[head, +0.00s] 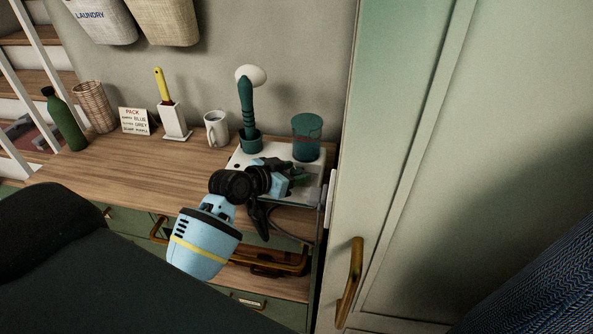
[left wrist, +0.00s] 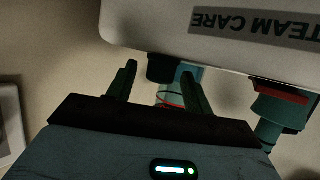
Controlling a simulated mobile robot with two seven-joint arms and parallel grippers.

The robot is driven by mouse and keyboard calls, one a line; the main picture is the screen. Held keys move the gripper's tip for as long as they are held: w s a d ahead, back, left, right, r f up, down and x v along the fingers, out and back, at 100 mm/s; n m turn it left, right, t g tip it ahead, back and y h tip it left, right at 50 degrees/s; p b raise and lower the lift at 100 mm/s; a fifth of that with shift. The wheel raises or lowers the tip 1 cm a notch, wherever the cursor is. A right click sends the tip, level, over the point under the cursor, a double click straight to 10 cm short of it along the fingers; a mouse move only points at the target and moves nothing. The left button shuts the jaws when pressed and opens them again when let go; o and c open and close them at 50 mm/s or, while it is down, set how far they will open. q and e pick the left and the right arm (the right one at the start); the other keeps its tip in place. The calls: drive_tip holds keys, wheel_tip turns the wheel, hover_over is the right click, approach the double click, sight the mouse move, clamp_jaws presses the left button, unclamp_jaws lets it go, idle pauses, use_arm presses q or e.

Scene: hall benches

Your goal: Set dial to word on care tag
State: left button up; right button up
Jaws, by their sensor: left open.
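A white steamer base (head: 233,160) sits at the right end of the wooden bench, with a teal upright handpiece (head: 247,100) and a teal water tank (head: 306,140). In the left wrist view its white body (left wrist: 150,25) shows upside down, with the label "STEAM CARE" (left wrist: 255,24). My left gripper (head: 297,172) is over the front part of the base, open and empty. In the left wrist view its fingers (left wrist: 158,75) stand apart below the body. I cannot make out the dial or its pointer; the arm covers part of the base. No care tag is readable. My right gripper is not in view.
A white mug (head: 216,129), a yellow-handled brush in a white holder (head: 174,121), a "PACK" card (head: 134,121), a wicker basket (head: 94,106) and a green bottle (head: 64,120) line the back. A tall green cabinet (head: 400,150) stands close at right. Blue cloth (head: 545,285) shows lower right.

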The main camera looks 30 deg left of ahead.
use_arm(q)
drive_tip(key=shift+w+d+f, duration=0.15)
drive_tip(key=shift+w+d, duration=0.1)
drive_tip(key=shift+w, duration=0.35)
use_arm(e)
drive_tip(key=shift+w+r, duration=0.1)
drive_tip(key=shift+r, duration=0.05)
